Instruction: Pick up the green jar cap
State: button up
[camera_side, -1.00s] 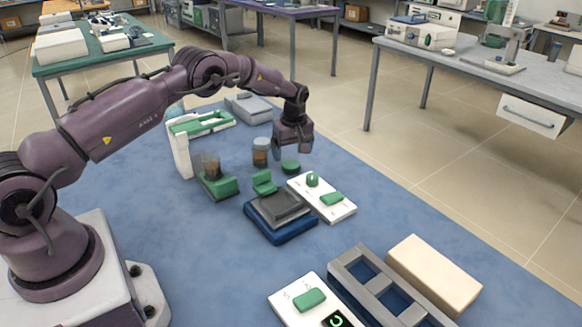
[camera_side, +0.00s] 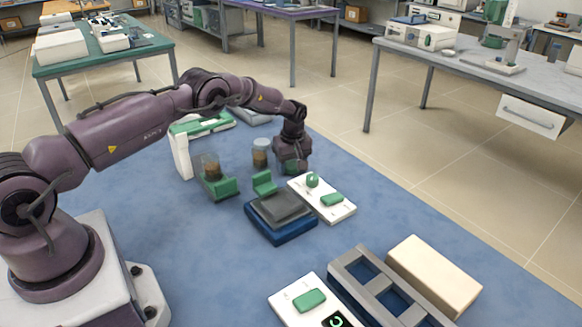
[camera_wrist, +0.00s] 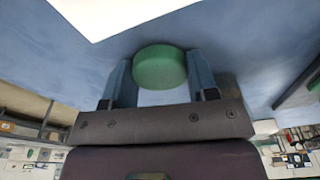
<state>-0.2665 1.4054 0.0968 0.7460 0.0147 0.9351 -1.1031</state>
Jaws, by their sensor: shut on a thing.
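The green jar cap (camera_wrist: 160,68) is a round green disc between the two fingers of my gripper (camera_wrist: 160,75) in the wrist view. My gripper is shut on it, one finger on each side. In the side view my gripper (camera_side: 291,167) is low over the blue table, and the green cap (camera_side: 291,167) shows only in part between the fingers. I cannot tell whether the cap touches the table. A jar with brown contents (camera_side: 260,152) stands just left of my gripper.
A white panel with green knobs (camera_side: 323,209) lies close in front of my gripper. A dark blue device with a grey top (camera_side: 280,226) is left of it. A second brown-filled jar (camera_side: 210,167) stands by a green holder (camera_side: 222,188). The blue table right of the gripper is clear.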

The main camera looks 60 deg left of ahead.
aim_at(291, 164)
jog(key=shift+r, duration=0.15)
jog(key=shift+r, duration=0.25)
notch_tip(291, 164, up, 2)
jog(key=shift+r, duration=0.15)
jog(key=s+d+r, duration=0.4)
jog(key=s+r, duration=0.6)
jog(key=s, duration=0.3)
jog(key=s+a+r+n, duration=0.1)
jog(key=s+a+n, duration=0.55)
jog(key=a, duration=0.55)
jog(key=shift+m+g, duration=0.25)
jog(key=shift+g, duration=0.05)
jog(key=shift+s+d+f, duration=0.15)
jog(key=shift+f, duration=1.05)
jog(key=shift+s+d+f, duration=0.1)
jog(key=shift+f, duration=1.05)
jog(key=shift+f, duration=0.1)
